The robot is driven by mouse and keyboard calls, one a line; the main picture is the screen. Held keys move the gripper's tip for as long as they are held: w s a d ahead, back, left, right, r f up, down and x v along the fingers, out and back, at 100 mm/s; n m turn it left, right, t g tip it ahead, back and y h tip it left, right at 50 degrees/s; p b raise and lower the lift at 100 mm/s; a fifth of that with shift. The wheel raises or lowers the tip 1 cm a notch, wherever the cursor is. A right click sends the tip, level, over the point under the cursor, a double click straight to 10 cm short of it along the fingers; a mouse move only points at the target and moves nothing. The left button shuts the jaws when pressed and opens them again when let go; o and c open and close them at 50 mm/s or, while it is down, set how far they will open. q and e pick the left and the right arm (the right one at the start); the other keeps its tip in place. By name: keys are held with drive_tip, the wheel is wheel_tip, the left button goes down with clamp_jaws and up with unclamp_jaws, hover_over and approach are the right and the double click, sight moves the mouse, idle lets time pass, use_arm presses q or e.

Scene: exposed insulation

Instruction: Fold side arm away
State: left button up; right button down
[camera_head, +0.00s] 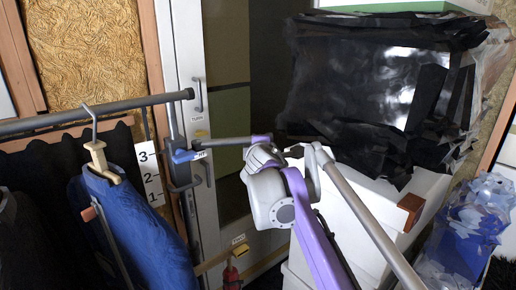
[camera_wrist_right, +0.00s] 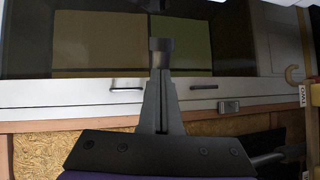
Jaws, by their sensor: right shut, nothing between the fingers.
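A grey rail (camera_head: 110,108) comes in from the left in the head view and ends in a dark cap in front of the door frame. It looks like the side arm and stands out nearly level. A blue garment (camera_head: 140,225) hangs from it on a hooked hanger (camera_head: 98,158). A grey bar (camera_wrist_right: 268,158) shows at that view's lower right. My left gripper is out of view.
A door frame (camera_head: 183,50) with two handles stands behind the right gripper. Black-wrapped goods (camera_head: 350,85) sit on white boxes (camera_head: 430,190) at right. A numbered strip (camera_head: 150,175) hangs beside the garment. A hook with a label (camera_wrist_right: 292,75) is at the wrist view's right.

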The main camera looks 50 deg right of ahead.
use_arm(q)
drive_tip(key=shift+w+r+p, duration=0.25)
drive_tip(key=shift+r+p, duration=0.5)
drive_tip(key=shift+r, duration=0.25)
use_arm(e)
drive_tip(key=r+x, duration=0.1)
drive_tip(key=x, duration=0.5)
drive_tip(key=shift+w, duration=0.65)
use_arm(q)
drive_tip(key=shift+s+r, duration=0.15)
use_arm(e)
drive_tip(key=shift+s+r, duration=0.1)
drive_tip(key=shift+s, duration=0.1)
